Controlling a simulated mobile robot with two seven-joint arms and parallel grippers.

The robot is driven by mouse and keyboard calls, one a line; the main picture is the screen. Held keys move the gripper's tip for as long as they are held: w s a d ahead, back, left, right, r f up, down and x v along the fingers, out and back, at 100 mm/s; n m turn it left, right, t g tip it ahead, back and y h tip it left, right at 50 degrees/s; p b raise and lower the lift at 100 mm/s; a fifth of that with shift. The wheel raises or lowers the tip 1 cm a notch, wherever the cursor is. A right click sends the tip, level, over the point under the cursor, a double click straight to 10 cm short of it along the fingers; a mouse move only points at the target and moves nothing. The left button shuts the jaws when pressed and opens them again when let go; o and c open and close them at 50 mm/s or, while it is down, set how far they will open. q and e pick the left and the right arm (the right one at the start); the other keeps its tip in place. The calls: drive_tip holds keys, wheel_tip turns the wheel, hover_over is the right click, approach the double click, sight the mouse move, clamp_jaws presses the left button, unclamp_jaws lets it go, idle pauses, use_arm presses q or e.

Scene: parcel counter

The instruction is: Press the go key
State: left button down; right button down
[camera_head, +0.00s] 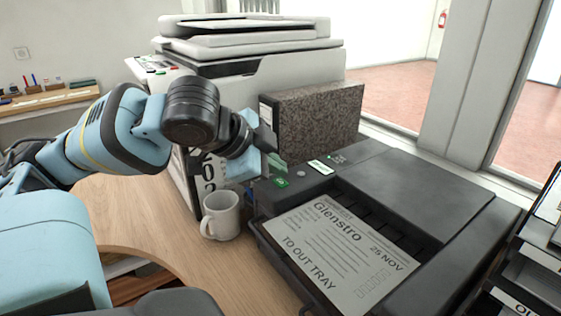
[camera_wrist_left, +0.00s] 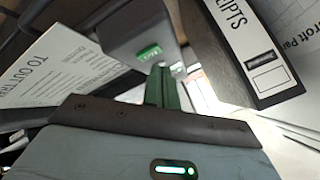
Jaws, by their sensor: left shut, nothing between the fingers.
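A small green key (camera_head: 281,182) with pale lettering sits on the near left corner of the dark grey machine (camera_head: 400,180). It also shows in the left wrist view (camera_wrist_left: 149,52), just beyond the fingertips; its lettering is too small to read surely. My left gripper (camera_head: 279,166) is shut and empty, with its green fingertips close above the key. I see a gap between them in the left wrist view, but cannot tell its exact size. A round grey button (camera_head: 301,173) and a small lit display (camera_head: 321,167) lie to the key's right. My right gripper is not in view.
A white mug (camera_head: 220,215) stands on the wooden counter left of the machine. A printed sheet (camera_head: 335,250) lies in the machine's tray. A speckled box file (camera_head: 318,118) stands behind the key, before a large printer (camera_head: 245,70). Black trays (camera_head: 530,270) are at right.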

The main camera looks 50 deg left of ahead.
use_arm(q)
drive_tip(key=shift+f, duration=0.2)
drive_tip(key=shift+f, duration=0.25)
drive_tip(key=shift+f+p, duration=0.2)
drive_tip(key=shift+p, duration=0.1)
idle(0.5)
drive_tip(key=shift+r+p, duration=0.65)
drive_tip(key=shift+p, duration=0.45)
